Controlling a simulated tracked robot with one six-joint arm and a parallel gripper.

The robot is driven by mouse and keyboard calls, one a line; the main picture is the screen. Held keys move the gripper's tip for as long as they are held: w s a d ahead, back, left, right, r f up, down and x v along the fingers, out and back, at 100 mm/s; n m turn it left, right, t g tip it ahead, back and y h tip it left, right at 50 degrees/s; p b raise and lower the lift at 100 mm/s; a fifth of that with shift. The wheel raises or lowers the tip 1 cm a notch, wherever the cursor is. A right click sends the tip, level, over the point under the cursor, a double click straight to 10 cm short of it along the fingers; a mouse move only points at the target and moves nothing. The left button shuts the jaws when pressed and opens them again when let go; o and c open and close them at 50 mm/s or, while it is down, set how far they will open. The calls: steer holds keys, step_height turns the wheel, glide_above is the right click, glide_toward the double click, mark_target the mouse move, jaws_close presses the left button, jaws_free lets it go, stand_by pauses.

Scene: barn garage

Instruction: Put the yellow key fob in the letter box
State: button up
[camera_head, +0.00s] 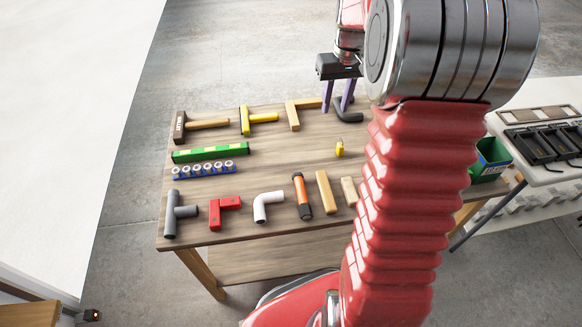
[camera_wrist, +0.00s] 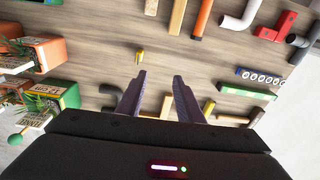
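The yellow key fob (camera_head: 339,148) lies on the wooden table (camera_head: 270,150), right of its middle. It also shows in the wrist view (camera_wrist: 139,55), just beyond the left fingertip. My gripper (camera_head: 338,98) hangs near the table's back edge, behind the fob. Its two purple fingers are apart with nothing between them; they show in the wrist view (camera_wrist: 159,82) too. I cannot make out for sure which thing is the letter box.
Hammers, pipe fittings, a green level (camera_head: 210,153) and a blue socket rail (camera_head: 203,170) lie around the fob. A dark bent pipe (camera_head: 348,113) lies near my fingers. A white table (camera_head: 545,150) with trays stands at the right. Bare wood surrounds the fob.

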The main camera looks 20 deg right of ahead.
steer(key=s+a+r+n+t, duration=0.1)
steer(key=s+a+r+t, duration=0.1)
steer(key=s+a+r, duration=0.45)
steer(key=s+a+r+n+t, duration=0.1)
steer(key=s+a+r, duration=0.2)
steer(key=s+a, duration=0.7)
steer(key=s+a+f+t, duration=0.1)
steer(key=s+a, duration=0.4)
steer(key=a, duration=0.2)
steer(key=shift+s+f+t, duration=0.25)
steer(key=shift+f+t, duration=0.05)
steer(key=shift+f, duration=0.1)
steer(key=shift+o, duration=0.8)
